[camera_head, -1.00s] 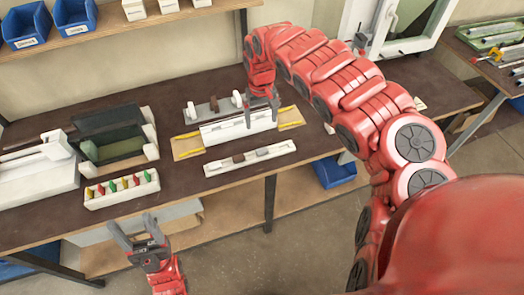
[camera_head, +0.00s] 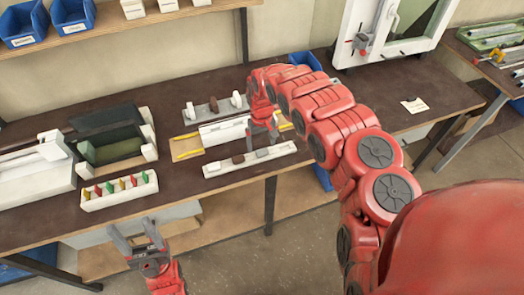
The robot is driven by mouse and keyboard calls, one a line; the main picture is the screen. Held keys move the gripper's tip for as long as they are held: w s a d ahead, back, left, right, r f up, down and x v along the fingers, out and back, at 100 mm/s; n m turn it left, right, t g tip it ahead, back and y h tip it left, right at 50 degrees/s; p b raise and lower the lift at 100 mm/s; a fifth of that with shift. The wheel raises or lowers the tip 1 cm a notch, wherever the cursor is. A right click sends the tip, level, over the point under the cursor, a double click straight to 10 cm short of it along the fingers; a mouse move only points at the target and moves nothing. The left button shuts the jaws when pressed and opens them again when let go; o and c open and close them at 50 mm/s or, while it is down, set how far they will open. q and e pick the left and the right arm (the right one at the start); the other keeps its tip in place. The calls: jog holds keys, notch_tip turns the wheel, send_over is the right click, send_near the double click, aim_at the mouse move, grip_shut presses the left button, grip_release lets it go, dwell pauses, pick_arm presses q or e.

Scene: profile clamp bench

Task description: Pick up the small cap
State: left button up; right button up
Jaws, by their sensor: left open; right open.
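A white strip holder (camera_head: 222,169) lies along the front of the bench with several small parts in its slots. I cannot tell for sure which of these is the small cap. My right gripper (camera_head: 263,140) is open and empty, pointing down just behind the right half of the strip. Its fingers partly hide the white profile (camera_head: 222,132) behind. My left gripper (camera_head: 136,236) is open and empty in front of the bench edge, away from the parts.
Behind the profile stands a grey clamp fixture (camera_head: 205,112) with white rollers. A rack of coloured pieces (camera_head: 120,191) and a dark green box (camera_head: 112,150) stand on the left. A white-framed window unit (camera_head: 385,40) stands at the back right. The bench's right part is mostly clear.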

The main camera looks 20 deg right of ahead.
aim_at(262, 151)
jog(key=shift+d+f+p, duration=0.1)
jog(key=shift+f+p, duration=0.35)
jog(key=shift+f, duration=1.15)
jog(key=c, duration=1.4)
jog(key=shift+r, duration=0.1)
